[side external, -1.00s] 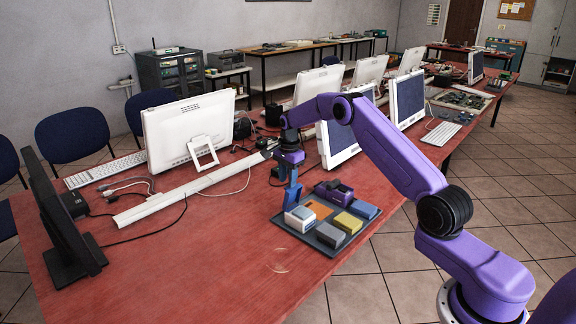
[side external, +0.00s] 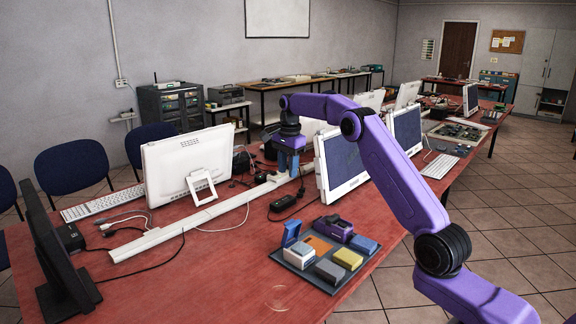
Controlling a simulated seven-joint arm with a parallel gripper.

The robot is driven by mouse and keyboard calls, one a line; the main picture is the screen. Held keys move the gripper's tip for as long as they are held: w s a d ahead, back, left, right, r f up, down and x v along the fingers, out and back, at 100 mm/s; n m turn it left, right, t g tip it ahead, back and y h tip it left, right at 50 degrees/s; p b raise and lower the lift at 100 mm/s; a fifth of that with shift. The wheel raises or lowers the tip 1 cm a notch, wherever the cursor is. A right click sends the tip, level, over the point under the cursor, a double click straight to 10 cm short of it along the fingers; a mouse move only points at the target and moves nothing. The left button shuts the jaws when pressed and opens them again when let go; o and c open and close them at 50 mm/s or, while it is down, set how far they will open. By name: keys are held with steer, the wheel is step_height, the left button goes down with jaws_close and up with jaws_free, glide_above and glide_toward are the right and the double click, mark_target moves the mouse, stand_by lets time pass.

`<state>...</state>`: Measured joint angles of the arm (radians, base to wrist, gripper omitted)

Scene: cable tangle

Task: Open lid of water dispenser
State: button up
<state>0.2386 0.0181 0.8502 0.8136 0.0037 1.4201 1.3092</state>
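I see nothing that is clearly a water dispenser. A small box (side external: 299,256) with a pale grey body sits at the left corner of a dark tray (side external: 327,290). A blue lid-like flap (side external: 291,233) stands raised at the box's back left edge. My gripper (side external: 289,172), with blue fingers, hangs above and behind the tray, apart from the box and flap. It appears to hold nothing, but the gap between its fingers is too small to judge.
The tray also holds an orange pad (side external: 318,246), a purple holder (side external: 334,228), and blue, yellow and grey blocks. White monitors, cables and a black adapter (side external: 285,202) lie behind. The red table (side external: 205,285) is clear in front left of the tray.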

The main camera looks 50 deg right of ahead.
mark_target(300, 223)
steer(key=shift+r, duration=0.35)
